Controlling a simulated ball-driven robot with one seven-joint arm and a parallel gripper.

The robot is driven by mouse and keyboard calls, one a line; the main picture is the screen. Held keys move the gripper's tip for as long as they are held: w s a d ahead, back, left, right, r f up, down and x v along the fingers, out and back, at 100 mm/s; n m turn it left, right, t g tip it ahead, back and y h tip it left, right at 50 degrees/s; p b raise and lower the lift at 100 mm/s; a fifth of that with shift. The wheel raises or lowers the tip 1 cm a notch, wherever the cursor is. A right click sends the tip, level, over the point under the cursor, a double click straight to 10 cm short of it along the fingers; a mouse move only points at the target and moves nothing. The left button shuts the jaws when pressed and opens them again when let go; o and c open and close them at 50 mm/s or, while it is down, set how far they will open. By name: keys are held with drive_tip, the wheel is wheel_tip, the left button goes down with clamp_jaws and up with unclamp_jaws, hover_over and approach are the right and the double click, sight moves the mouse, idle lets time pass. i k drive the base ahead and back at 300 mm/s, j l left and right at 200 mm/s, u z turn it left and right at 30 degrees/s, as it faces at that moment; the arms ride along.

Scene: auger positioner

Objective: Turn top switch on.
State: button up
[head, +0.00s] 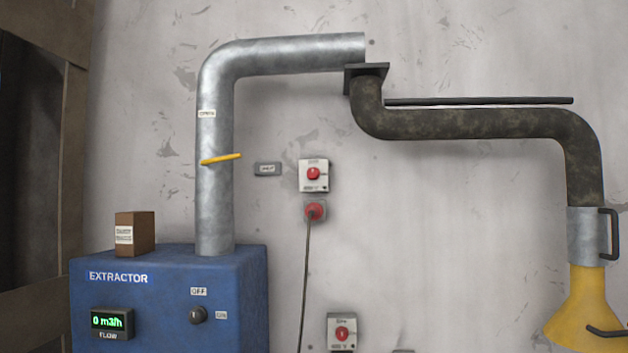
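The top switch (326,184) is a light grey wall box with a round red knob (313,173) and small printed labels above and below it. It sits in the middle of the head view. The knob's setting is too small to read. A red plug (315,211) sits just below the box, with a dark cable (305,280) hanging down from it. A second, similar switch box (342,332) with a red knob is lower on the wall, at the bottom edge. My gripper is not in view.
A blue extractor (160,280) with a knob marked OFF and ON, a display reading 0 m3/h and a small brown box (144,232) stands at left. A metal pipe (215,130) with a yellow lever rises from it. A dark pipe (470,123) leads to a yellow hood (582,300).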

sight(313, 174)
drive_tip(key=i+j+z, duration=0.25)
drive_tip(key=i, duration=0.3)
drive_tip(key=i+j+z, duration=0.25)
drive_tip(key=i, duration=0.3)
drive_tip(key=i+j+z, duration=0.25)
drive_tip(key=i, duration=0.25)
drive_tip(key=j, duration=0.1)
